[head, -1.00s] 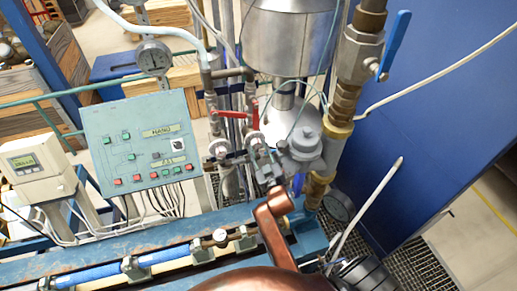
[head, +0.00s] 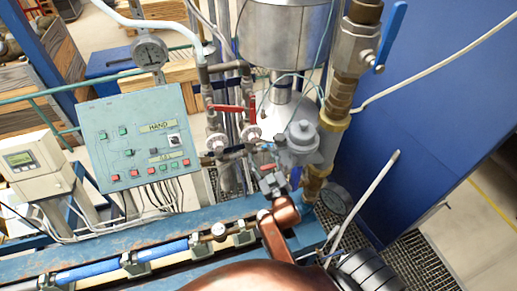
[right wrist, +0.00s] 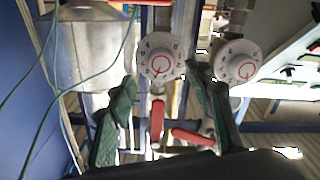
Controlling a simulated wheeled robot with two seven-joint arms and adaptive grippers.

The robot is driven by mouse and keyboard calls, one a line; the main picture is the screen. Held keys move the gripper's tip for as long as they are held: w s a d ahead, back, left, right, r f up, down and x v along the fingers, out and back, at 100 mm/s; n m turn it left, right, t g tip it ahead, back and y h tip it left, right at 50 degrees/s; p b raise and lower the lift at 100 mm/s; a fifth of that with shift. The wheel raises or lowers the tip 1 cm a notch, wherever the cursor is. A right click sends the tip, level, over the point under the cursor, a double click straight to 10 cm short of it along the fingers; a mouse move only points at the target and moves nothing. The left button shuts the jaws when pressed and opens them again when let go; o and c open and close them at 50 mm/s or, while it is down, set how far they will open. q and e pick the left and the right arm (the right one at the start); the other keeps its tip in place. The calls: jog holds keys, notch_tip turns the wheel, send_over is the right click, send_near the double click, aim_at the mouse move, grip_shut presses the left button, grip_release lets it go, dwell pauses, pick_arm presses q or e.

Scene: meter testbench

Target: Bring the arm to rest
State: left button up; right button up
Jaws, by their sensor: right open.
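My right gripper (head: 270,181) shows small and dark at the end of my copper-coloured arm, in front of the valve pipes in the head view. Two white round dials (right wrist: 160,63) (right wrist: 237,62) lie beyond the fingertips, and red valve handles (right wrist: 157,120) (right wrist: 193,137) show between the fingers. I cannot tell how far the fingers are from them. My left gripper is not in view.
A green control panel (head: 115,120) and a meter box (head: 30,165) stand left. A steel tank (head: 285,35), a brass-fitted pipe (head: 345,90) and a blue wall (head: 430,120) are behind and right. A blue bench rail (head: 185,230) crosses the front.

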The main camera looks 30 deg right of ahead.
jog(key=shift+s+a, duration=0.1)
jog(key=shift+s, duration=0.2)
